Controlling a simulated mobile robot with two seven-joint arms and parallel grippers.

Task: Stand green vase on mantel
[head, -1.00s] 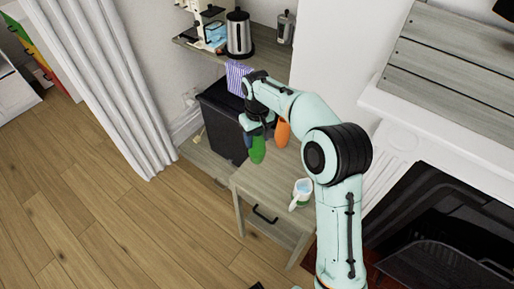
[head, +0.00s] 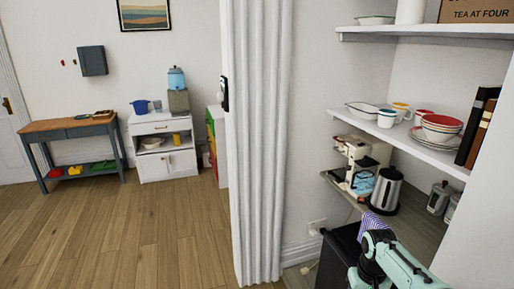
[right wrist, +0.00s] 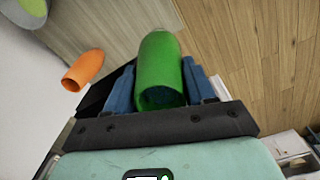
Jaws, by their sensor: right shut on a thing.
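The green vase (right wrist: 160,65) is between the blue fingers of my right gripper (right wrist: 162,85) in the right wrist view, and the gripper is shut on it. In the head view part of my right arm (head: 395,265) shows at the bottom right, but its fingers and the vase are below the picture. The mantel is not in either view now. My left gripper is not in view.
An orange vase (right wrist: 84,70) stands beside the green one in the right wrist view. Shelves (head: 400,140) with dishes, a kettle (head: 385,190) and a coffee maker (head: 362,165) are at right. A white curtain (head: 257,140) hangs mid-view. Open wooden floor (head: 130,240) lies at left.

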